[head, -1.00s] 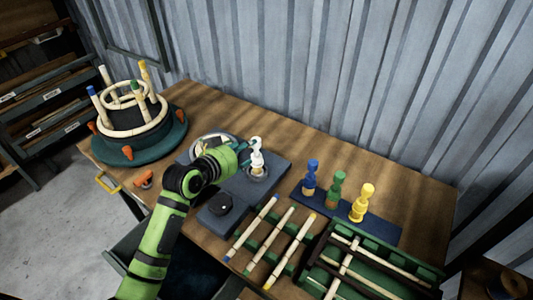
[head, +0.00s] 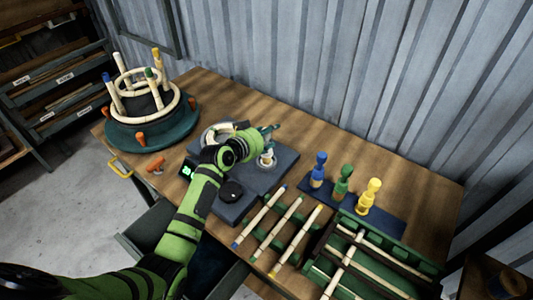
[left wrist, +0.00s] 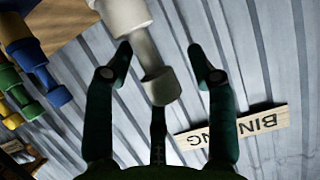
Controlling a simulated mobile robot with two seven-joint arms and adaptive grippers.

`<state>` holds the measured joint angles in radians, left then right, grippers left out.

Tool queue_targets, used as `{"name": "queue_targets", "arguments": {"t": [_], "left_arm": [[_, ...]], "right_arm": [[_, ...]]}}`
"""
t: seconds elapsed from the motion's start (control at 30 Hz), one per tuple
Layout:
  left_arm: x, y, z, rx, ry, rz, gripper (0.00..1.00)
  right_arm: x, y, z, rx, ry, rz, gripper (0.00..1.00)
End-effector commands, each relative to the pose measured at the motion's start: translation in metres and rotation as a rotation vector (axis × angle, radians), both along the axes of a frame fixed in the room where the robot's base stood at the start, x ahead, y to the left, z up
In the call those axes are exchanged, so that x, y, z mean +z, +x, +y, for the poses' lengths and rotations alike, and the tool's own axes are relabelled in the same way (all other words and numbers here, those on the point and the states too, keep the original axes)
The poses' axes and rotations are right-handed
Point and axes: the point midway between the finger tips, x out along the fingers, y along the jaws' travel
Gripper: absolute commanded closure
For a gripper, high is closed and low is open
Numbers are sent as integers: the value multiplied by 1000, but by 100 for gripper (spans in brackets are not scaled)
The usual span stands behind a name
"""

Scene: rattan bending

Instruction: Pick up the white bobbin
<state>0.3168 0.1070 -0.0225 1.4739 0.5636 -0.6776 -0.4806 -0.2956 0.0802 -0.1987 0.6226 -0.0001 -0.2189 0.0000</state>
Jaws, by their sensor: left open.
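The white bobbin (head: 267,160) stands upright in a round seat on the dark grey machine base (head: 284,165). In the head view its upper part is hidden behind my left gripper (head: 270,131). In the left wrist view the white bobbin (left wrist: 146,48) shows large and pale, with its narrow neck and end knob in the space between the two dark green fingers. My left gripper (left wrist: 161,50) is open there, with visible gaps beside the bobbin. My right gripper is not in view.
Blue (head: 318,170), green (head: 342,184) and yellow (head: 370,196) bobbins stand on a dark blue strip to the right. Rattan sticks (head: 279,223) lie in front, beside a green rack (head: 409,257). A round green-based form (head: 150,140) stands at left. A corrugated wall rises behind.

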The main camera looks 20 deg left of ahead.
Motion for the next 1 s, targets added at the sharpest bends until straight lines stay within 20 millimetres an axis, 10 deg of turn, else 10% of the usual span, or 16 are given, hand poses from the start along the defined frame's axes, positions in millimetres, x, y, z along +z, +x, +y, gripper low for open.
{"name": "queue_targets", "arguments": {"t": [0.07,0.2,0.7,1.0], "left_arm": [[0,0,0,0,0,0,44],[-1,0,0,0,1,2,100],[-1,-2,0,-1,1,10,100],[42,-5,-2,-3,3,1,100]], "right_arm": [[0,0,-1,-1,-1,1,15],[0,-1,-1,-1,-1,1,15],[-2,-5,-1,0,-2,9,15],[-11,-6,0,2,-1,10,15]]}}
